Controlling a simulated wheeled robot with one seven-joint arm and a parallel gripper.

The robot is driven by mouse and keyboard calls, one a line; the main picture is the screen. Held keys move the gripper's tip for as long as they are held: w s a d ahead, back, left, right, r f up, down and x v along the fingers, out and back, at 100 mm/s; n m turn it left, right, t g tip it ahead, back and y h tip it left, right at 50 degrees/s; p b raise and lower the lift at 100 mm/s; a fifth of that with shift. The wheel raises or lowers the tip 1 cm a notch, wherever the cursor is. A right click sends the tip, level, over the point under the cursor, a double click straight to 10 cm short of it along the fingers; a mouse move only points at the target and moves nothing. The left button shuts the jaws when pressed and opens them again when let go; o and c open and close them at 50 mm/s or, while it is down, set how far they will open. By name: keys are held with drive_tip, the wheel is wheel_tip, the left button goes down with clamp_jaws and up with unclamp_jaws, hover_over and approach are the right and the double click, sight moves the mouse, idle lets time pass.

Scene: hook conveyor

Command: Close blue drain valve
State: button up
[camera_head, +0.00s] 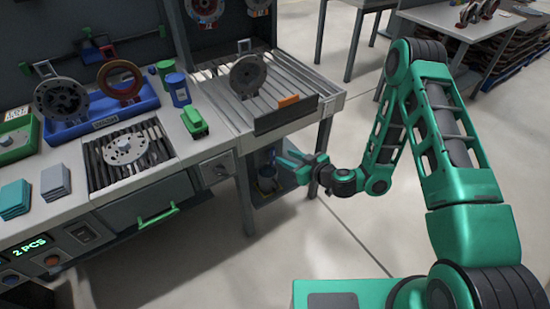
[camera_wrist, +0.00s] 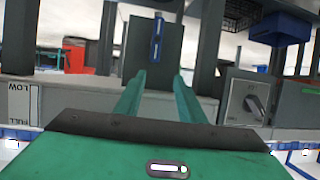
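The blue drain valve handle (camera_wrist: 157,38) stands upright in the wrist view on a dark grey plate, just beyond my fingertips. In the head view, blue parts (camera_head: 268,168) show low under the right end of the workbench, next to my gripper; the valve is small and partly hidden there. My gripper (camera_head: 291,162) reaches in from the right below the bench top. In the wrist view, the two green fingers of my gripper (camera_wrist: 160,76) are apart with nothing between them. The handle lines up with the gap, and I see no contact.
The workbench (camera_head: 225,148) and its leg (camera_head: 244,195) stand close to my gripper. A grey box with a rotary knob (camera_wrist: 254,105) is right of the fingers in the wrist view, and a FULL/LOW label (camera_wrist: 20,102) is left. The floor (camera_head: 320,235) in front is clear.

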sight(274, 156)
drive_tip(key=shift+m+t+h, duration=0.4)
drive_tip(key=shift+m+h, duration=0.2)
drive_tip(key=shift+h, duration=0.1)
drive_tip(key=shift+w+a+f, duration=0.8)
drive_tip(key=shift+w+f, duration=0.5)
drive_tip(key=shift+w+a+f, duration=0.8)
drive_tip(key=shift+w+f, duration=0.5)
drive_tip(key=shift+w+a+f, duration=0.8)
drive_tip(key=shift+w+f, duration=0.5)
clamp_jaws()
